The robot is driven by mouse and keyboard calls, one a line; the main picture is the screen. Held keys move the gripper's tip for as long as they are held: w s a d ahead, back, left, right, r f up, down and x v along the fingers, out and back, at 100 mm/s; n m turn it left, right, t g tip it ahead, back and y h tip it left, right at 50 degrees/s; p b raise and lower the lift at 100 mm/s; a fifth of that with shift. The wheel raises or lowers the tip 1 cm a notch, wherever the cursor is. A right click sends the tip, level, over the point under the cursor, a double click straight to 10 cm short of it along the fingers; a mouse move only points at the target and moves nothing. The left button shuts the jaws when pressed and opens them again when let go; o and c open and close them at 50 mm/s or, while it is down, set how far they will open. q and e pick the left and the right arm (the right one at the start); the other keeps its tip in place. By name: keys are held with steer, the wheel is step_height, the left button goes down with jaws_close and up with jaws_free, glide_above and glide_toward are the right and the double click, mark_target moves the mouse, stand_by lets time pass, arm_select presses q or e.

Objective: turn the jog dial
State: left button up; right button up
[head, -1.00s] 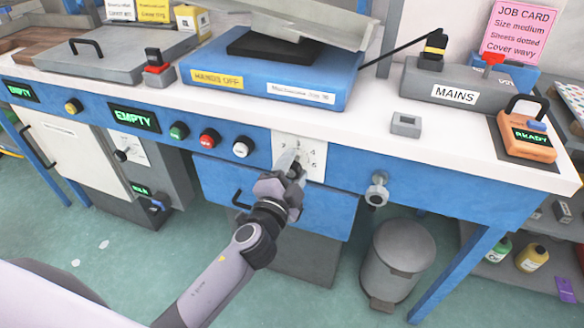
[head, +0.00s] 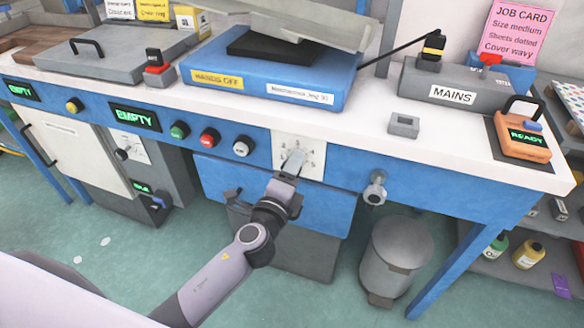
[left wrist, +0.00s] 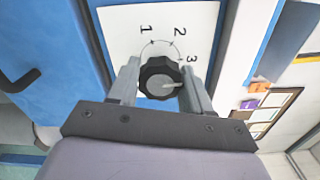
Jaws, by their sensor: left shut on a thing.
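The jog dial (left wrist: 158,82) is a black ribbed knob on a white plate with numbers; 1, 2 and 3 show in the left wrist view. A pale pointer mark on the knob faces right, just below the 3. The white plate (head: 313,159) is on the blue front of the bench in the head view, where my gripper hides most of the dial. My left gripper (left wrist: 157,84) has one finger on each side of the knob and is shut on it. It also shows in the head view (head: 294,162). My right gripper is not in view.
Green, red and white buttons (head: 209,138) sit left of the plate. A grey knob (head: 375,188) sticks out to its right. A drawer handle (head: 232,198) is below left. A grey bin (head: 395,258) stands under the bench.

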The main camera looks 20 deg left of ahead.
arm_select(q)
steer(key=shift+d+f, duration=0.1)
steer(key=shift+d, duration=0.1)
stand_by(0.4)
steer(key=o, duration=1)
steer(key=shift+a, duration=0.1)
steer(key=shift+s, duration=0.1)
steer(key=s, duration=0.7)
steer(key=shift+a, duration=0.1)
